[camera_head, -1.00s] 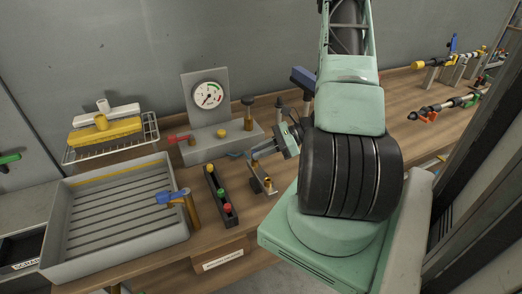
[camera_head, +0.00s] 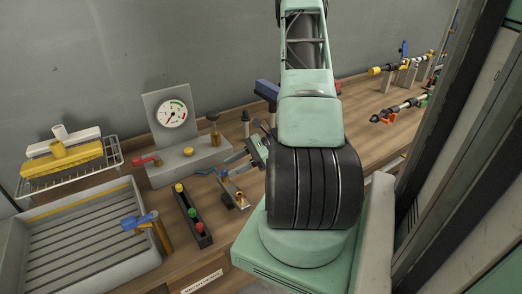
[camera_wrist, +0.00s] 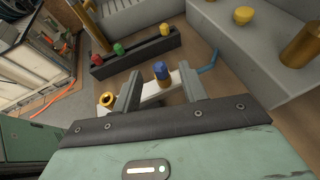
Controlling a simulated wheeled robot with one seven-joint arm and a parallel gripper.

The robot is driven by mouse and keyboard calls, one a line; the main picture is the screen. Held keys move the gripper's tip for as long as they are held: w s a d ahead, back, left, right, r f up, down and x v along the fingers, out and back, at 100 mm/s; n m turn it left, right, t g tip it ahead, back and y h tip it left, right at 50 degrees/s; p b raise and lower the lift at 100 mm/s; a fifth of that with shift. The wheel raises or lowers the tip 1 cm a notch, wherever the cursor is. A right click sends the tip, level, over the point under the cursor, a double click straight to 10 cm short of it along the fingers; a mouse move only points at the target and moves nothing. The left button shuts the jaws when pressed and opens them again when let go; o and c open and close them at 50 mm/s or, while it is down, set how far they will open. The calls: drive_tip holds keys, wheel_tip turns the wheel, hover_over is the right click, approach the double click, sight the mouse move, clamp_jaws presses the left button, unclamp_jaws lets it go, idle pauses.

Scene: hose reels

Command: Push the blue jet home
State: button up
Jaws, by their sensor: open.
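The blue jet (camera_wrist: 161,73) stands upright on a pale bar (camera_wrist: 150,91) in the wrist view, beyond and between my two fingers. My gripper (camera_wrist: 159,68) is open, with a finger on either side of the jet's line. Whether the fingers touch it I cannot tell. A brass ring (camera_wrist: 106,99) sits at the left end of the bar.
A dark rack (camera_head: 205,240) holds yellow, green and red jets left of the bracket. Behind it stands a grey gauge block (camera_head: 172,170) with a red lever and a brass post. A grey tray (camera_head: 95,267) lies further left. Lances (camera_head: 400,107) rest on stands at the right.

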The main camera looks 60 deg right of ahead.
drive_tip(key=b+v, duration=0.2)
drive_tip(key=v, duration=1.3)
drive_tip(key=shift+s+d+b, duration=0.2)
drive_tip(key=shift+b, duration=0.15)
drive_tip(key=shift+r, duration=0.15)
